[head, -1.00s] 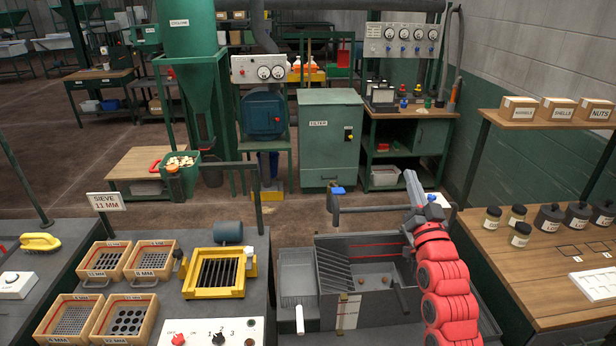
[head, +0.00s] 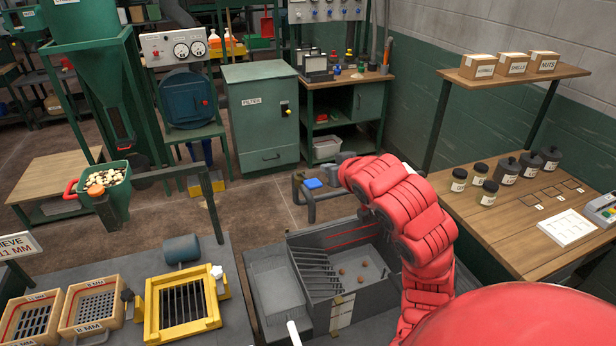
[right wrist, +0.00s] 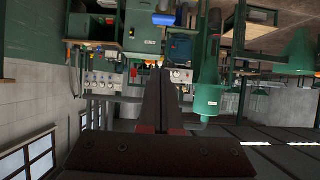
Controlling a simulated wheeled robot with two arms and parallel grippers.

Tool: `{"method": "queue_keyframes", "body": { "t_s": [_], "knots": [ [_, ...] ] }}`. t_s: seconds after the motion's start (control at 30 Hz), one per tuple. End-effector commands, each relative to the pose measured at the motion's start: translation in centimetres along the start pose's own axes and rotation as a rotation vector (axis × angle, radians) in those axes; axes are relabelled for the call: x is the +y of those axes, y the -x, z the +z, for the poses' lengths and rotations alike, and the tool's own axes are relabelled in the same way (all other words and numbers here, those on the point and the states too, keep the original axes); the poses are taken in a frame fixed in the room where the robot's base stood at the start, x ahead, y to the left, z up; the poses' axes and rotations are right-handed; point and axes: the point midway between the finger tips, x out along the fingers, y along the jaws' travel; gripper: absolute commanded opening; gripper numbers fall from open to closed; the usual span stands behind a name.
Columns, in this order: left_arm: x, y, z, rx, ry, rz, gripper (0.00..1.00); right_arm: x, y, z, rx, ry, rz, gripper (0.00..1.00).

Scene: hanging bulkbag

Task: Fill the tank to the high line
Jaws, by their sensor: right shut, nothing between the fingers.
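The grey open tank (head: 313,309) stands on the bench at the lower middle of the head view. Red lines (head: 345,236) run along its inner back wall, and slanted bars stand at its left. A few small brown balls lie inside; I cannot tell a water level. A pipe with a blue handle (head: 313,184) is behind the tank. My right arm rises at the right of the tank and covers its right side. Its gripper is mostly hidden behind the arm in the head view; in the right wrist view the gripper (right wrist: 160,75) is shut and empty. My left gripper is out of view.
A yellow sieve frame (head: 185,305) and wooden sieve boxes (head: 93,308) lie left of the tank. A wooden bench (head: 515,235) with several jars is at the right. A green filter cabinet (head: 262,120) stands behind. Open floor lies between.

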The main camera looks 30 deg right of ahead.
Motion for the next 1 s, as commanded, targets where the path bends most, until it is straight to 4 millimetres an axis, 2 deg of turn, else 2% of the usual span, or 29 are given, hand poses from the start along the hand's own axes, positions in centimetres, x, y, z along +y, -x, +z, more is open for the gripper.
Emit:
{"method": "queue_keyframes", "body": {
  "t_s": [0.23, 0.37, 0.83, 0.9, 1.0],
  "knots": [
    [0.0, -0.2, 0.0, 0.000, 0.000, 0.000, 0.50, -0.1, -0.2, -0.1, 0.001, -0.001, -0.002, 0.00],
    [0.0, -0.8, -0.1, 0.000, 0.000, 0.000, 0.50, -0.2, -1.2, -0.1, -0.005, -0.002, -0.004, 0.00],
    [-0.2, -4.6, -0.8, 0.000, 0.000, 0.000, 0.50, -0.2, -9.3, -0.2, -0.005, -0.003, -0.004, 0.00],
    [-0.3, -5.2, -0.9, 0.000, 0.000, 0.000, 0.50, -0.1, -10.2, 0.0, -0.003, -0.001, 0.000, 0.00],
    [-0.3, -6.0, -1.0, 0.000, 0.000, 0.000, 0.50, -0.1, -10.3, 1.4, -0.003, 0.000, -0.001, 0.00]
  ]
}}
